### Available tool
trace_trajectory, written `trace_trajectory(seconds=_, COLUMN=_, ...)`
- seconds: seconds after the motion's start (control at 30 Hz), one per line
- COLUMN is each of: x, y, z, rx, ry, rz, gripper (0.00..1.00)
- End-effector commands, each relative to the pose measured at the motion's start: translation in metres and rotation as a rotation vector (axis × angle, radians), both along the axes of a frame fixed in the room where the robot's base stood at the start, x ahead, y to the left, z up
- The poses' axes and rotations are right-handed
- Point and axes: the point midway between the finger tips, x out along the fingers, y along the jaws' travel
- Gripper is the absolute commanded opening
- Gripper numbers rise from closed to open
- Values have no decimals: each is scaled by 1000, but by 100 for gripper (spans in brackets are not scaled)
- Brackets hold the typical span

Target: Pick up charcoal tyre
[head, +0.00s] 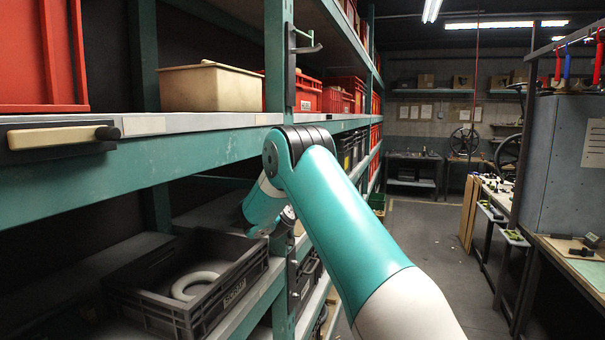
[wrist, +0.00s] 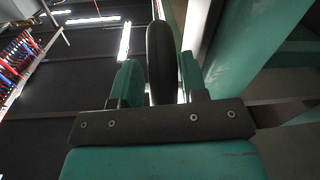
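The charcoal tyre (wrist: 162,50) shows edge-on in the wrist view, a dark upright band between the two teal fingers of my gripper (wrist: 159,75). The fingers lie close against both sides of it, and my gripper is shut on it. The tyre's lower part is hidden behind the dark gripper bar. In the head view my teal and white arm reaches toward the shelf rack; the gripper and the tyre cannot be made out there.
A dark crate (head: 164,310) marked SCRAP holds a pale grey ring (head: 192,285) on the lower shelf. A green rack post (head: 280,75) stands beside my arm. A beige bin (head: 210,88) and red crates sit above. The aisle floor (head: 425,235) is clear.

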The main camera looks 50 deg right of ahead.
Motion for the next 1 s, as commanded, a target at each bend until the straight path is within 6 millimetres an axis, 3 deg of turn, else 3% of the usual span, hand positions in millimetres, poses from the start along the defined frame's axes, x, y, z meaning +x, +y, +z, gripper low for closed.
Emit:
trace_trajectory(seconds=0.13, x=6, y=-12, z=2, rx=0, ry=0, rz=0, gripper=40)
trace_trajectory(seconds=0.37, x=6, y=-13, z=0, rx=0, ry=0, rz=0, gripper=40)
trace_trajectory(seconds=0.5, x=6, y=-13, z=0, rx=0, ry=0, rz=0, gripper=7)
trace_trajectory(seconds=1.0, x=7, y=-12, z=9, rx=-1, ry=-2, rz=1, gripper=6)
